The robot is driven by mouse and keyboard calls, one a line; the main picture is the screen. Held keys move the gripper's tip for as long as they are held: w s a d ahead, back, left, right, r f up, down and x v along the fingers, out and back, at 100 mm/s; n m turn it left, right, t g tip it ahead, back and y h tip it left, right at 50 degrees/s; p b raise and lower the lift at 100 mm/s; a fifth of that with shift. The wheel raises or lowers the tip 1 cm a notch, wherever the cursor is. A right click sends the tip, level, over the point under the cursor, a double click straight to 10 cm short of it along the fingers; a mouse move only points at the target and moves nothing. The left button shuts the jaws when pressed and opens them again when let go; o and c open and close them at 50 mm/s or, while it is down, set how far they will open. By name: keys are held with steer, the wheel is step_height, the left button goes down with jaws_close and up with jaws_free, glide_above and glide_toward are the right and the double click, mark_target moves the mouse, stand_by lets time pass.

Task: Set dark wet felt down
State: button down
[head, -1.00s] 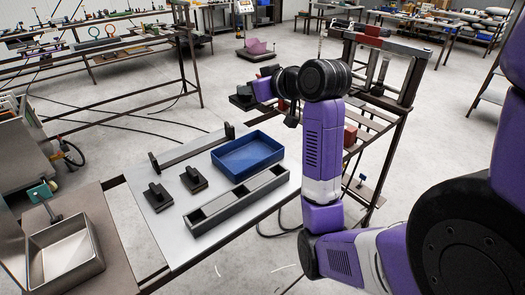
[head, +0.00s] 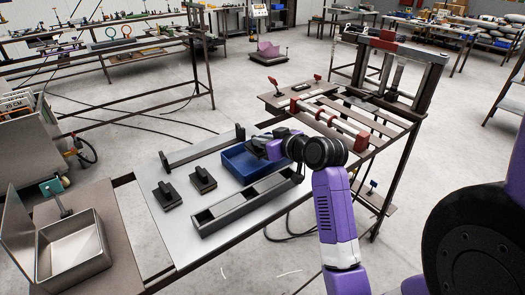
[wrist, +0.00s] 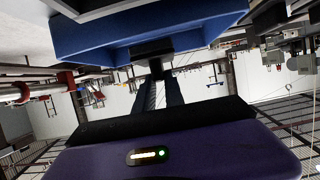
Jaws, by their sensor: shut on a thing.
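My gripper (head: 270,147) is over the right part of the blue tray (head: 236,164), shut on a dark block (head: 258,143) that I take to be the dark wet felt. In the wrist view the block (wrist: 152,48) shows dark between the fingertips (wrist: 156,70), with the blue tray (wrist: 205,22) close behind it. I cannot tell whether the block touches the tray. Two similar dark handled blocks (head: 168,196) (head: 203,180) stand on the grey tabletop left of the tray.
A long grey compartment tray (head: 245,204) lies in front of the blue tray. A grey rail (head: 203,148) stands behind. A metal box with an open lid (head: 75,250) is at the left.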

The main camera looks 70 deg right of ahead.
steer(key=shift+f, duration=1.8)
steer(key=shift+f, duration=0.2)
steer(key=c, duration=1.4)
jaws_free()
steer(key=shift+r, duration=0.1)
steer(key=shift+r, duration=0.2)
steer(key=v, duration=1.2)
steer(key=shift+b, duration=0.4)
